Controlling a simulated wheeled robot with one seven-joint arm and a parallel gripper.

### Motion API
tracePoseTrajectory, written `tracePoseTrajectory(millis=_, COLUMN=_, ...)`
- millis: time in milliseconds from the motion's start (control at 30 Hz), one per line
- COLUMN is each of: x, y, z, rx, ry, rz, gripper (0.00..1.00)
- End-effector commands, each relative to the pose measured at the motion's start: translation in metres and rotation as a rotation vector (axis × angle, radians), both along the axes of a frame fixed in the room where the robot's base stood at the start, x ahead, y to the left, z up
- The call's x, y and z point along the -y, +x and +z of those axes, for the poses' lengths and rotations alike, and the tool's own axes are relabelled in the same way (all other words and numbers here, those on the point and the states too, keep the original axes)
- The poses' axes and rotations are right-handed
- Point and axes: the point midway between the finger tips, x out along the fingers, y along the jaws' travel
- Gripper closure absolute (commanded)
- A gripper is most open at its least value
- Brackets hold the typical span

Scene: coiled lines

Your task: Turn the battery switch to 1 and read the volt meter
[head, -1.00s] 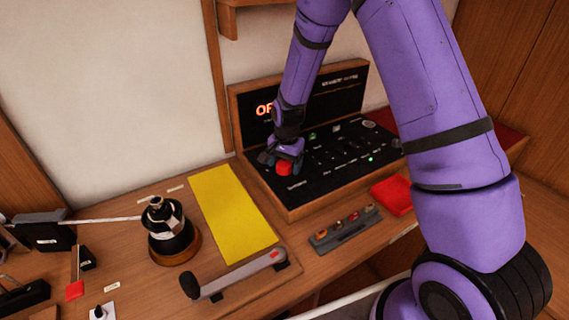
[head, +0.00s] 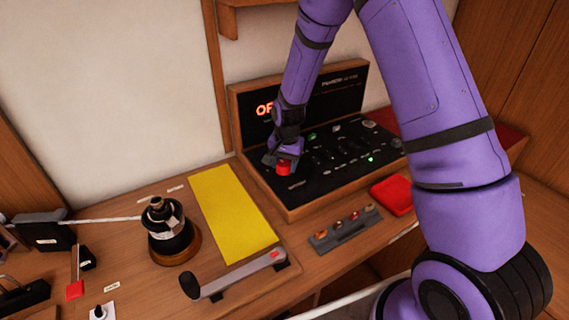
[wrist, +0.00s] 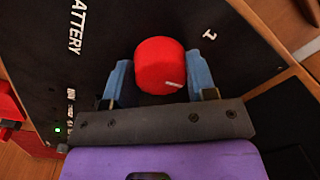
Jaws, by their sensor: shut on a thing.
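The red battery switch (head: 283,168) is a round knob on the left part of the black panel (head: 318,178). In the wrist view the red knob (wrist: 160,66) has a white mark at its lower right, and a printed "1" lies on the panel up and right of it. The word BATTERY runs along the left. My gripper (head: 283,160) is on the knob, with a blue finger on each side; the fingers also show in the wrist view (wrist: 160,80). The volt meter cannot be made out. Red lit letters (head: 264,109) beginning "OF" show on the upright board, partly behind my arm.
A yellow sheet (head: 232,213) lies left of the panel. A crank handle (head: 235,278), a strip of small knobs (head: 346,230) and a red tray (head: 392,195) lie in front.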

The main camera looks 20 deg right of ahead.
Motion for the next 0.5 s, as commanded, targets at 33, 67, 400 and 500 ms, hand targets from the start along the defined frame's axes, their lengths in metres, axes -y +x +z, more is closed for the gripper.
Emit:
tracePoseTrajectory(millis=33, x=0.0002, y=0.0004, z=0.0002, rx=0.001, ry=0.001, rz=0.034, gripper=0.72)
tracePoseTrajectory(millis=67, x=0.0003, y=0.0004, z=0.0002, rx=0.001, ry=0.001, rz=0.057, gripper=0.72)
tracePoseTrajectory(millis=400, x=0.0, y=0.0011, z=0.0003, rx=0.002, ry=0.0, rz=0.374, gripper=0.72)
tracePoseTrajectory(millis=500, x=0.0005, y=0.0013, z=0.0003, rx=0.001, ry=0.001, rz=0.466, gripper=0.72)
